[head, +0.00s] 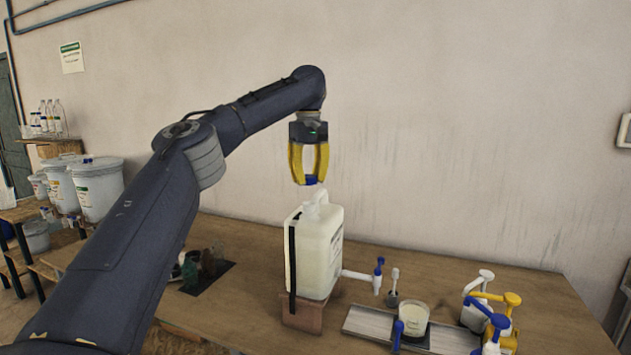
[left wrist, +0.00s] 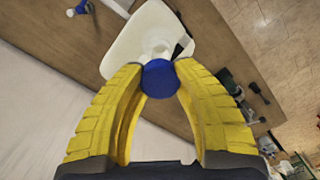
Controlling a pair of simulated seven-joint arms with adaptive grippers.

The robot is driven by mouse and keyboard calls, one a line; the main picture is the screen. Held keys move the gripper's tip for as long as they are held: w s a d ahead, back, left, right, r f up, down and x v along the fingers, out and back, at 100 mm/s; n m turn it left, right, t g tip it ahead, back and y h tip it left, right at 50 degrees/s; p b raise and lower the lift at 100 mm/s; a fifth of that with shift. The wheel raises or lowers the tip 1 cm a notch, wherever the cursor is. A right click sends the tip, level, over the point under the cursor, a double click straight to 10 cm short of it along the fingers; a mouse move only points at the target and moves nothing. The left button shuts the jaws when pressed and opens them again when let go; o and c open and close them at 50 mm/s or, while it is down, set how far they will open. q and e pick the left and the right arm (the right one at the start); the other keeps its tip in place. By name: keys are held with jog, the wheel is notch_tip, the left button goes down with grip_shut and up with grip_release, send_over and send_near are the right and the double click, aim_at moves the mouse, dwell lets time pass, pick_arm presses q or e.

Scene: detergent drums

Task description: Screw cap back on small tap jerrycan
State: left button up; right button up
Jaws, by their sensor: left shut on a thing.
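The small tap jerrycan (head: 317,250) is a white, upright container with a black strip down one edge, on a brown block on the table. Its tap (head: 365,275) with a blue lever sticks out to the right. My left gripper (head: 310,180) points down above the jerrycan's neck (head: 317,196), its yellow fingers shut on a blue cap (head: 311,181). In the left wrist view the cap (left wrist: 159,78) sits between the fingertips, with the white jerrycan (left wrist: 145,40) beyond it. My right gripper is out of view.
A metal tray (head: 372,325) with a glass beaker (head: 413,319) lies right of the jerrycan. White drums (head: 97,188) stand at far left.

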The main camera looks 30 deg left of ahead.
aim_at(309, 202)
pick_arm(q)
jog(key=shift+f, duration=2.2)
jog(key=shift+f, duration=1.4)
dwell(2.1)
jog(key=m, duration=0.5)
jog(key=shift+m, duration=0.4)
jog(key=m, duration=0.5)
jog(key=shift+f+m, duration=0.1)
jog(key=shift+m, duration=0.3)
